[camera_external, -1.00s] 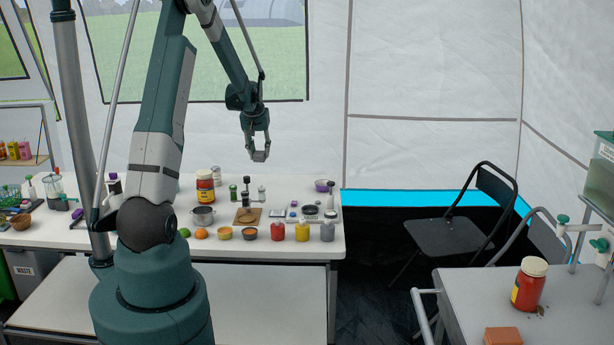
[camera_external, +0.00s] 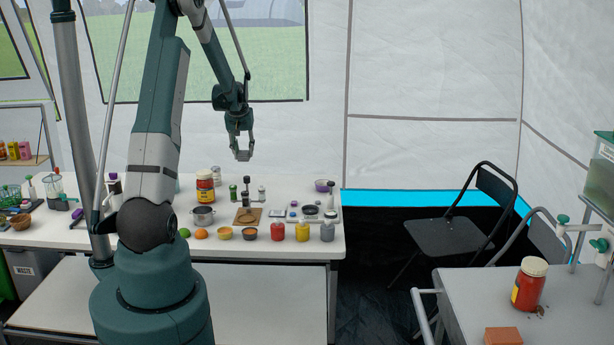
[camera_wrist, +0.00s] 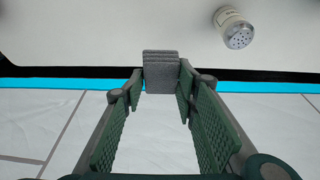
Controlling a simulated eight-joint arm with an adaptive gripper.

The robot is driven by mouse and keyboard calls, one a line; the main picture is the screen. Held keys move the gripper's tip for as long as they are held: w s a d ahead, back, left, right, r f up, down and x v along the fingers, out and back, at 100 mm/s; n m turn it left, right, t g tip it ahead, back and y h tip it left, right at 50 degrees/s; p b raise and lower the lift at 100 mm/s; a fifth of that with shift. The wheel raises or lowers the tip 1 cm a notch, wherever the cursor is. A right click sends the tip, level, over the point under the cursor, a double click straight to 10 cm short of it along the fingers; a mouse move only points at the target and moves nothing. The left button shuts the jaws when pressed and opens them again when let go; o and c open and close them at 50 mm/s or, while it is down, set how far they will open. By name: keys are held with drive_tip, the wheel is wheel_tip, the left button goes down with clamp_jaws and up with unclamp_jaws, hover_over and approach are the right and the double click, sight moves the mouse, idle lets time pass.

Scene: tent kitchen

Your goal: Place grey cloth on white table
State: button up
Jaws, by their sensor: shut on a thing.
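My gripper (camera_external: 243,154) hangs high above the white table (camera_external: 285,190), near its back side, with the fingers pointing down. In the wrist view, my gripper (camera_wrist: 161,82) is shut on the grey cloth (camera_wrist: 161,68), a small folded stack of layers held between the fingertips. The cloth is apart from the table.
The table carries a red jar (camera_external: 205,187), a pot (camera_external: 203,215), a wooden board (camera_external: 247,216), a scale (camera_external: 311,211) and a front row of bottles and bowls. A shaker (camera_wrist: 236,30) shows in the wrist view. Bare tabletop lies at the back, left of the purple bowl (camera_external: 323,185).

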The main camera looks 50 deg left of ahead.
sight(243, 160)
drive_tip(key=shift+f+b, duration=0.5)
drive_tip(key=shift+f, duration=2.6)
drive_tip(key=shift+f, duration=0.1)
drive_tip(key=shift+f+b, duration=0.3)
drive_tip(key=shift+f, duration=1.5)
drive_tip(key=shift+f, duration=0.1)
drive_tip(key=o, duration=0.8)
drive_tip(key=shift+c, duration=0.2)
drive_tip(key=shift+p+v, duration=0.85)
drive_tip(key=shift+v, duration=5.3)
